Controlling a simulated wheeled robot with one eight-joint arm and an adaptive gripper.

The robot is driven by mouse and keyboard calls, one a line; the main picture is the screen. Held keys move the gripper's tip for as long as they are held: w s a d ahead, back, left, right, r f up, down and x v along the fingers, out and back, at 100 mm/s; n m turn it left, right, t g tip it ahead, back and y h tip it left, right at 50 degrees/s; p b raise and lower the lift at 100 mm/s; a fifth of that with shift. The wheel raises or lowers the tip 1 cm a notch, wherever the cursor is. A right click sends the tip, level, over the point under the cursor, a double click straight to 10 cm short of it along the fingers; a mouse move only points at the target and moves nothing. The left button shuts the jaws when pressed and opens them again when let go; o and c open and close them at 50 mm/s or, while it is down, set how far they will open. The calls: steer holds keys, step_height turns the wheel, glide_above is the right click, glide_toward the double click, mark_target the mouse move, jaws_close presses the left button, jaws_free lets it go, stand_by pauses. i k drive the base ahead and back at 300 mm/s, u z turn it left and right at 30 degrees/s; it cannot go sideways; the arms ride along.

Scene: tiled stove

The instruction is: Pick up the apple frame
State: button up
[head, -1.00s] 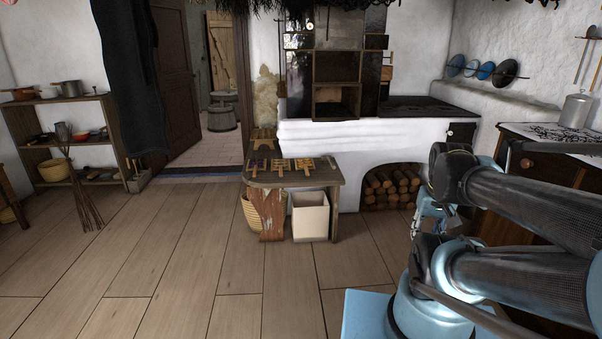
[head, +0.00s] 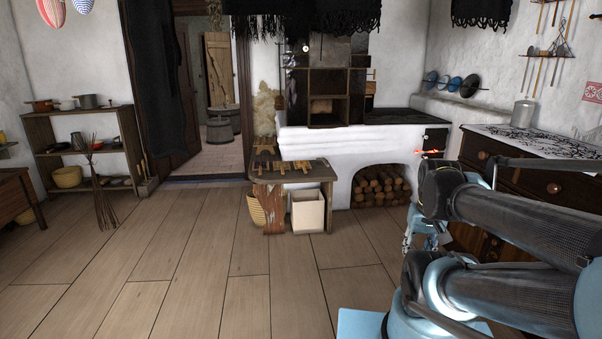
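Several small wooden frames with yellowish pieces (head: 280,168) lie on a low wooden bench (head: 322,170) in front of the stove. They are too small for me to tell which one is the apple frame. My gripper (head: 412,236) seems to be the light blue part that shows behind my folded arm at the right. It is mostly hidden, so its fingers cannot be made out. It is well apart from the bench, to its right and nearer to me.
A white bin (head: 308,212) and a wicker basket (head: 255,208) stand under the bench. A dark dresser (head: 525,184) is at right, shelves (head: 85,135) and a twig broom (head: 103,207) at left. The plank floor before the bench is clear.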

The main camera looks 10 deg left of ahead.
mark_target(303, 166)
steer(key=k, duration=0.1)
steer(key=u, duration=2.6)
steer(key=i, duration=3.3)
steer(key=z, duration=1.3)
